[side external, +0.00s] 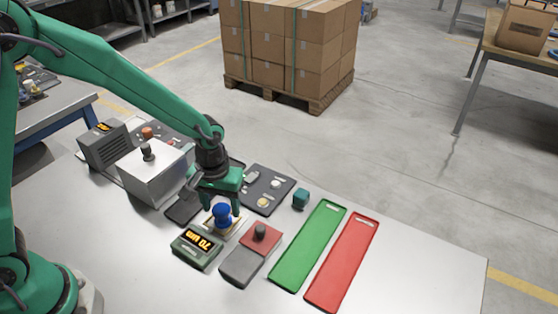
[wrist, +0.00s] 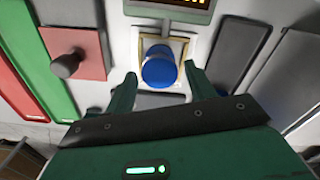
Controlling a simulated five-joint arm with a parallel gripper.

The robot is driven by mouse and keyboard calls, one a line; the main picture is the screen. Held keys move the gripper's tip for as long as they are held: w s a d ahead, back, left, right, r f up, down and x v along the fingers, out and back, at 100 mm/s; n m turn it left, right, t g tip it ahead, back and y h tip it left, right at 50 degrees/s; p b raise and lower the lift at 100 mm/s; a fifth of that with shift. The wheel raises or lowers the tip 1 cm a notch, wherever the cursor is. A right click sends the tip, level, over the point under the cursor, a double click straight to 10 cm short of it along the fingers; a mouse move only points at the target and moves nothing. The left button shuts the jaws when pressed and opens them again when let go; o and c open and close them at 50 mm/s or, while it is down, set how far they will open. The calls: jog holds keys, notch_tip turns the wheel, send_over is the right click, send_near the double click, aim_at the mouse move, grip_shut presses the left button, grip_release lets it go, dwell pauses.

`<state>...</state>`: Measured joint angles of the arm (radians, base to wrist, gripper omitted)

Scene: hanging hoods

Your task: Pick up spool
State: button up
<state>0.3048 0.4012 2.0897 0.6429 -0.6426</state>
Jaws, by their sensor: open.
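The blue spool (side external: 222,213) stands on a small pale, yellow-edged plate (side external: 208,228) behind the green display unit (side external: 197,248). In the wrist view the round blue top of the spool (wrist: 160,66) lies just beyond the fingertips, centred between them. My gripper (side external: 222,204) points down over the spool, with a finger to each side of it. It is open, and the wrist view (wrist: 159,76) shows a gap between each finger and the spool. Whether the fingertips reach down beside the spool is hard to tell.
A red-and-grey block with a dark knob (side external: 259,233) stands close on the right. Green (side external: 308,245) and red (side external: 342,262) trays lie beyond it. A white box (side external: 152,173) stands left, a dark panel (side external: 266,186) behind. The table's right end (side external: 420,270) is clear.

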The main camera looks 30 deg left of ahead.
jog(key=shift+f, duration=1.05)
jog(key=c, duration=0.9)
